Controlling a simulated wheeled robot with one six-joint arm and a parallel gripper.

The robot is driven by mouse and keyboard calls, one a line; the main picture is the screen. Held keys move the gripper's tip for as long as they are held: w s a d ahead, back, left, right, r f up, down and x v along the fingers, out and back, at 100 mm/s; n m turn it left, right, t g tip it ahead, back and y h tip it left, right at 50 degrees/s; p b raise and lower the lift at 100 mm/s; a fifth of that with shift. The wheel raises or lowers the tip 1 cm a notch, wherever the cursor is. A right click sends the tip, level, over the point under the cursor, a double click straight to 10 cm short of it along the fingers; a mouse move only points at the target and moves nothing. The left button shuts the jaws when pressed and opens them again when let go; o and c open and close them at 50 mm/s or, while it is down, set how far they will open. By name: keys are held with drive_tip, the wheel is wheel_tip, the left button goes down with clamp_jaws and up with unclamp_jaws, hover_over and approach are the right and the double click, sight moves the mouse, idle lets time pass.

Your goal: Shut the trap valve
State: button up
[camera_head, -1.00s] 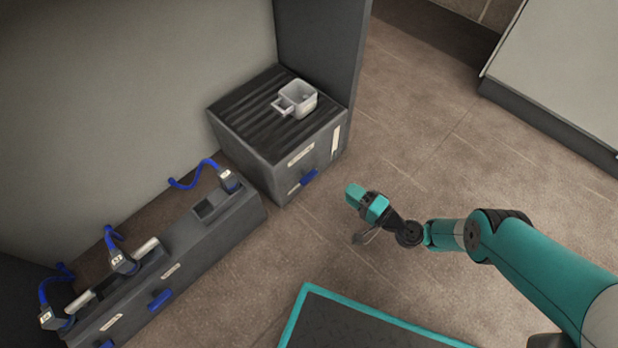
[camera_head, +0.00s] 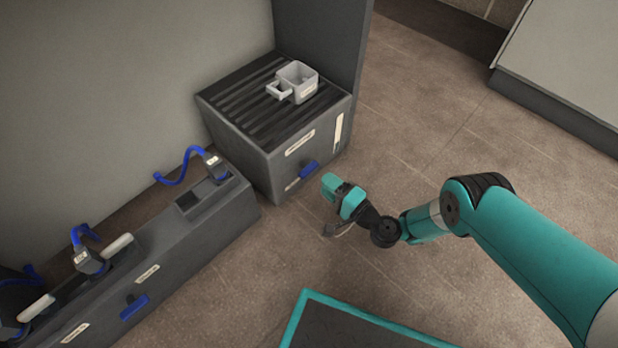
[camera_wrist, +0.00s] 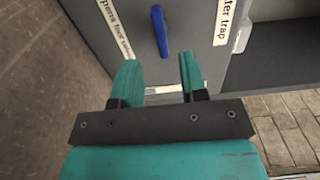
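The blue valve handle (camera_head: 308,170) sits low on the front of a dark grey box (camera_head: 285,152) with a slatted top. In the wrist view the blue handle (camera_wrist: 160,30) stands nearly upright in the picture, beside a label (camera_wrist: 222,22) reading "...ter trap". My gripper (camera_head: 332,187) is in front of the box, a short way from the handle. In the wrist view my gripper's fingers (camera_wrist: 157,62) are apart with nothing between them. The handle lies just beyond the fingertips, and no contact shows.
A square grey cup (camera_head: 297,84) stands on the slatted top. At left is a long low unit (camera_head: 185,235) with blue hoses and another blue handle (camera_head: 134,306). A teal-edged dark mat (camera_head: 330,325) lies at the bottom. The floor (camera_head: 420,120) at right is clear.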

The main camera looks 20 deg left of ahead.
sight(309, 168)
drive_tip(key=b+x, duration=0.5)
drive_tip(key=x, duration=0.1)
drive_tip(key=shift+w+a+f+b, duration=0.1)
drive_tip(key=shift+a+b, duration=0.2)
drive_tip(key=shift+b, duration=0.05)
drive_tip(key=shift+w+a, duration=0.15)
drive_tip(key=shift+a, duration=0.2)
drive_tip(key=shift+r, duration=0.2)
drive_tip(key=shift+c, duration=0.5)
clamp_jaws()
